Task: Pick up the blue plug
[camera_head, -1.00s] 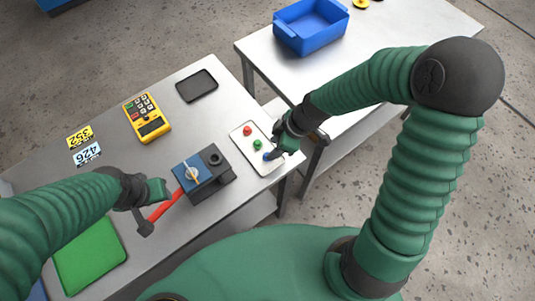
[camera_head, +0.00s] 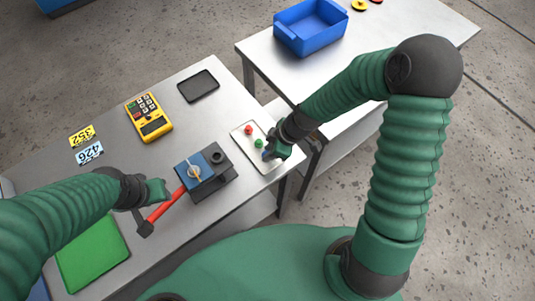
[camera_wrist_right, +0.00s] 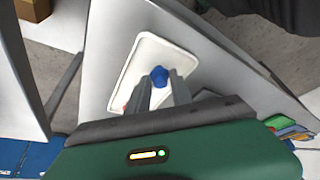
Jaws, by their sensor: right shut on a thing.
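The blue plug (camera_wrist_right: 159,76) is between the fingertips of my right gripper (camera_wrist_right: 160,88) in the right wrist view, over the white tray (camera_wrist_right: 140,60). In the head view my right gripper (camera_head: 270,152) is at the tray's right side and hides most of the plug. I cannot tell whether the plug still touches the tray. A red plug (camera_head: 248,130) and a green plug (camera_head: 258,143) stand on the tray. My left gripper (camera_head: 152,192) is beside the red handle (camera_head: 165,206) of the blue-and-black valve block; its finger opening is not clear.
The valve block (camera_head: 205,172) stands left of the tray. A yellow meter (camera_head: 149,117), a black tray (camera_head: 199,86), number plates (camera_head: 89,153) and a green mat (camera_head: 90,255) are on the same table. A blue bin (camera_head: 311,27) is on the other table.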

